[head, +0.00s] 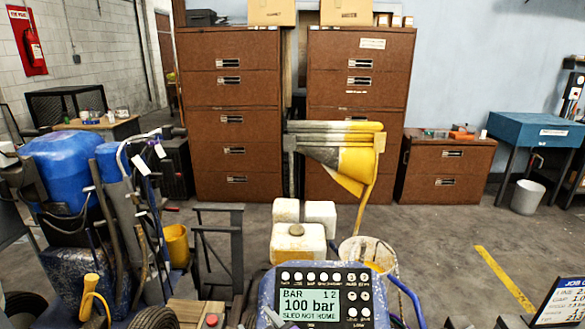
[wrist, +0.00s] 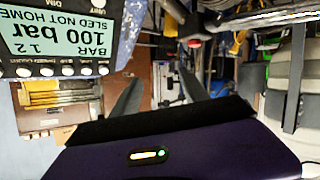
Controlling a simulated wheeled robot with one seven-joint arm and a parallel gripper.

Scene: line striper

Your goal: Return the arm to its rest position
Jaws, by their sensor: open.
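My gripper (wrist: 158,85) shows in the wrist view as a dark purple body with two dark fingers. The fingers are apart with nothing between them. I cannot make out my gripper or arm in the head view. A control panel (head: 268,300) with a lit screen stands at the bottom of the head view; the screen reads 100 bar and SLED NOT HOME. The same panel (wrist: 75,72) appears upside down at the upper left of the wrist view, close beside the gripper.
A yellow-stained hopper-like object (head: 350,160) stands above a stained bucket (head: 386,255). White jugs (head: 297,246) sit behind the panel. Blue drums (head: 66,170) and hoses crowd the left. Brown cabinets (head: 235,110) line the back. Floor (head: 440,235) at right is mostly clear.

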